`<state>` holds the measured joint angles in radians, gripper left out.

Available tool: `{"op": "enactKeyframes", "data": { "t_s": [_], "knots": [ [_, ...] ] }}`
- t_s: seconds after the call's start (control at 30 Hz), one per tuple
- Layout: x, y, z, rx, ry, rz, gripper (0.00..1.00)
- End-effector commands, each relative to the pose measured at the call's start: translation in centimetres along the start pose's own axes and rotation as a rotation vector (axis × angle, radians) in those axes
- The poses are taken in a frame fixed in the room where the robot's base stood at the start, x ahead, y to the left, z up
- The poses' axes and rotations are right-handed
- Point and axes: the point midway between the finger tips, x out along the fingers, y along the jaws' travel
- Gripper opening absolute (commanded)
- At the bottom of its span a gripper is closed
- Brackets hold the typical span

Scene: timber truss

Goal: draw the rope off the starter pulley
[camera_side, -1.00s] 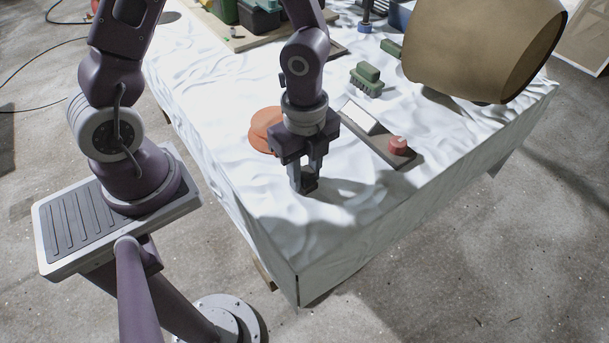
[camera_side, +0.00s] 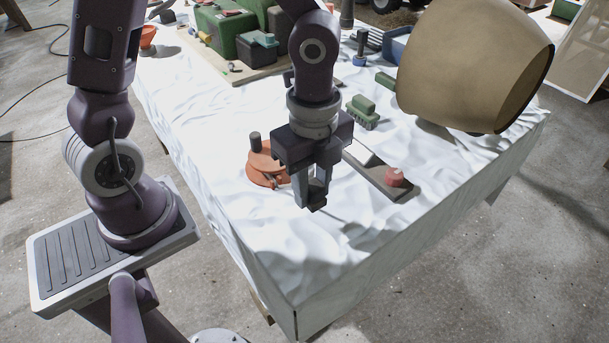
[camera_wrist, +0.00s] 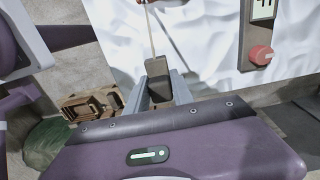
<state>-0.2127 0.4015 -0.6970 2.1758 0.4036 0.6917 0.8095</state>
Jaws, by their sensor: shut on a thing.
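The starter pulley (camera_side: 266,168) is an orange, round, low piece on the white cloth, with a short dark post (camera_side: 255,141) standing on it in the side view. My gripper (camera_side: 313,198) is just right of it and nearer the table's front edge, pointing down and partly covering its right side. In the wrist view my gripper (camera_wrist: 159,90) is shut on a dark handle (camera_wrist: 158,86). A thin pale rope (camera_wrist: 151,34) runs from the handle to the top edge of that view. The rope's far end is not clear.
A grey plate (camera_side: 382,184) with a red knob (camera_side: 394,177) lies right of my gripper. A green brush-like block (camera_side: 363,112) and a large tan drum (camera_side: 470,65) are behind. Green boxes (camera_side: 225,35) stand at the back left. The front cloth (camera_side: 300,265) is clear.

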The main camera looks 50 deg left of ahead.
Motion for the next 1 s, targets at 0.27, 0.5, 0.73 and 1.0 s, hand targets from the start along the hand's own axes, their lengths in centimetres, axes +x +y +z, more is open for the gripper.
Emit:
{"op": "enactKeyframes", "data": {
  "t_s": [0.27,0.5,0.73,1.0],
  "knots": [
    [1.9,0.0,-2.3,0.004,0.001,0.001,0.00],
    [3.4,0.1,-4.3,0.003,0.001,0.001,0.00],
    [4.1,0.0,-5.1,0.000,0.000,-0.001,0.00],
    [4.2,0.0,-5.1,0.000,0.000,0.000,0.00]
  ]
}}
